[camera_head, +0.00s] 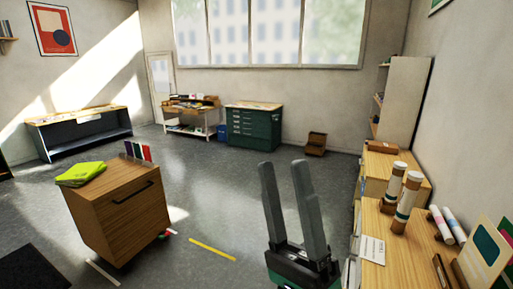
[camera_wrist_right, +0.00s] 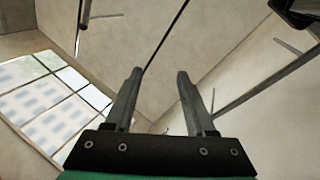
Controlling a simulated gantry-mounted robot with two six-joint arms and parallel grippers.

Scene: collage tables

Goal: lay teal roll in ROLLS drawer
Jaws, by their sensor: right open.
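My right gripper (camera_head: 283,164) is raised in the lower middle of the head view, open and empty, its fingers pointing up. It also shows in the right wrist view (camera_wrist_right: 160,74), against wall and ceiling with nothing between the fingers. On the wooden worktop at the right stand two upright white tubes with brown ends, a nearer one (camera_head: 407,199) and a farther one (camera_head: 396,180). Bands on them look dark, perhaps teal; I cannot tell which roll is the teal one. No ROLLS label is readable. My left gripper is out of view.
A wooden cabinet (camera_head: 122,212) with a dark handle stands at left, bearing lime-green items (camera_head: 80,174). A green drawer cabinet (camera_head: 254,128) stands at the back. Two pale rolls (camera_head: 452,225) lie on the worktop (camera_head: 384,247) beside a card (camera_head: 372,249). The middle floor is mostly clear.

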